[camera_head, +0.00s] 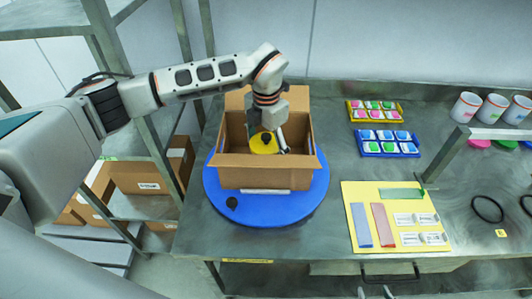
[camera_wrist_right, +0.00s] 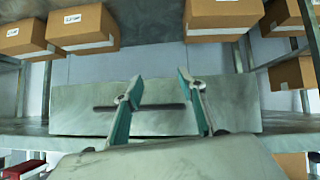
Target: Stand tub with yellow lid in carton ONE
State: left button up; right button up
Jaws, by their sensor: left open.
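An open brown carton (camera_head: 265,178) stands on a blue round turntable (camera_head: 228,215); no number is readable on it. The tub with the yellow lid (camera_head: 262,146) is inside the carton, lid up; its lower part is hidden by the carton's front wall. My left gripper (camera_head: 268,136) reaches down into the carton at the tub, its open fingers close to the lid; I cannot tell whether they touch it. My right gripper (camera_wrist_right: 162,90) is open and empty in the right wrist view, facing a grey shelf surface.
A yellow board (camera_head: 352,205) with coloured strips and white labels lies right of the turntable. Trays of coloured blocks (camera_head: 386,144), white cups (camera_head: 493,108) and black rings (camera_head: 488,208) lie further right. Shelved cartons (camera_head: 140,178) stand left.

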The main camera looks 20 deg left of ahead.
pick_arm(q)
notch_tip(320, 180, up, 9)
jog(key=shift+r, duration=0.1)
dwell(0.6)
